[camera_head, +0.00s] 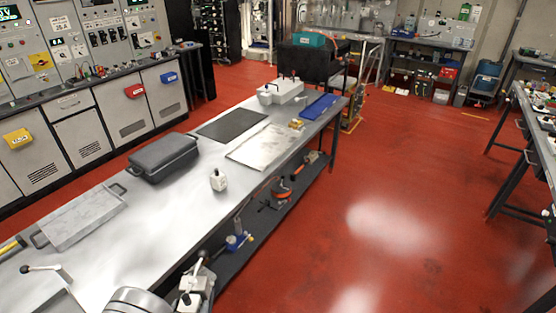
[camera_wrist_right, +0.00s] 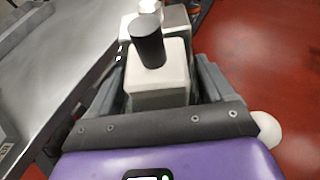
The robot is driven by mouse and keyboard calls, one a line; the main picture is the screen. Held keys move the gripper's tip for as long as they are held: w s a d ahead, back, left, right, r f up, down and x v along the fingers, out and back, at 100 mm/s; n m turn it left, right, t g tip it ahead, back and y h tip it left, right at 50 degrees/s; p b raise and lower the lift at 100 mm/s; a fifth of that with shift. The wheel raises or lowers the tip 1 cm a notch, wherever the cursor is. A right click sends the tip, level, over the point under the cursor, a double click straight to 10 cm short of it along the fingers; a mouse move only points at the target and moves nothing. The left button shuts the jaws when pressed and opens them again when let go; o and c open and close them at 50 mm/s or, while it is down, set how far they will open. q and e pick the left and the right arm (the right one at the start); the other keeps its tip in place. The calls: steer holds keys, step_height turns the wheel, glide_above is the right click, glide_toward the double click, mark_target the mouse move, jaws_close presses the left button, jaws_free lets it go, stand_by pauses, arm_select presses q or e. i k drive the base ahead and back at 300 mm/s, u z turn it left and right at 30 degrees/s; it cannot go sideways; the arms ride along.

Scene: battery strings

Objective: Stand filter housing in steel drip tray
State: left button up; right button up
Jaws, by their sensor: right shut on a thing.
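My right gripper (camera_wrist_right: 168,95) is shut on a pale block with a black cylindrical top, which I take to be the filter housing (camera_wrist_right: 160,82). In the head view the gripper (camera_head: 196,284) is low in the picture, by the table's near edge. Two flat metal pieces lie on the table: a grey tray with end handles (camera_head: 82,217) at the left and a shiny, shallow steel piece (camera_head: 260,147) farther back. I cannot tell for sure which is the steel drip tray. Both look empty. My left gripper is not in view.
A black mat (camera_head: 231,125), a white box (camera_head: 280,90) and a blue tray (camera_head: 319,107) lie farther back. Tools lie on the lower shelf.

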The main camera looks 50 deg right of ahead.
mark_target(261, 149)
steer(key=k, duration=0.1)
steer(key=z, duration=2.85)
steer(key=i, duration=2.6)
steer(key=u, duration=2.75)
